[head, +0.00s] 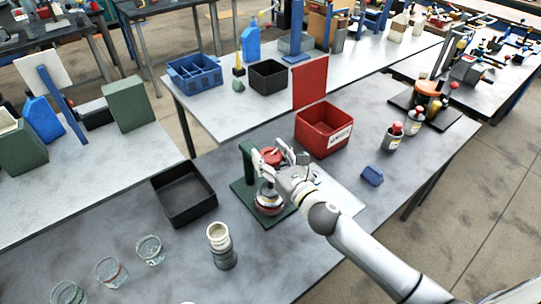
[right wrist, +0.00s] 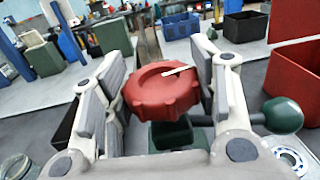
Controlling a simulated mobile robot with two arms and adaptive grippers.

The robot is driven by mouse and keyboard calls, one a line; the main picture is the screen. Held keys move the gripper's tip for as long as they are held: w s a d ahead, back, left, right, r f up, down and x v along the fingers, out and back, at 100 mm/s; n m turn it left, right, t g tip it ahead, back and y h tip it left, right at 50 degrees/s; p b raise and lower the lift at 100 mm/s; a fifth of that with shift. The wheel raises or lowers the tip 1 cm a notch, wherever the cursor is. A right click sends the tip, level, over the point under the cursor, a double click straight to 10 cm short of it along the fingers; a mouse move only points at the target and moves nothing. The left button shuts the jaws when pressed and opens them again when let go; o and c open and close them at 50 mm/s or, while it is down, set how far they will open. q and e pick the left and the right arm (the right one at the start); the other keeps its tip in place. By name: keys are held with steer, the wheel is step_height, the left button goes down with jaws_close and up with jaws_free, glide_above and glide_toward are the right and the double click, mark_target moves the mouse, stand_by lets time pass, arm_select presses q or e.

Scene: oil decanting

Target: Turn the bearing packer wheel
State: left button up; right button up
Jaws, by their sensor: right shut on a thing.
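The bearing packer has a green base (head: 243,190) and an upright green post (head: 247,155) on the near grey table. Its red wheel (head: 271,156) sits at the top. My right gripper (head: 273,159) comes in from the right and is shut on the wheel, with a finger on each side. In the right wrist view the red wheel (right wrist: 160,95) has a scalloped rim and a pale bar on its top, and it lies between the two fingers. A rounded metal part (head: 268,202) stands below on the base, partly hidden by my gripper. My left gripper is not in view.
A black tray (head: 158,184) and several glasses stand left of the packer. A pale canister (head: 222,255) stands in front. A red bin (head: 347,133) is behind, and a small blue block (head: 372,175) lies right. A green ball (right wrist: 283,115) shows beside the right finger.

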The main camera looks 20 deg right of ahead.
stand_by(0.6)
steer(key=o, duration=1)
steer(key=v, duration=1.2)
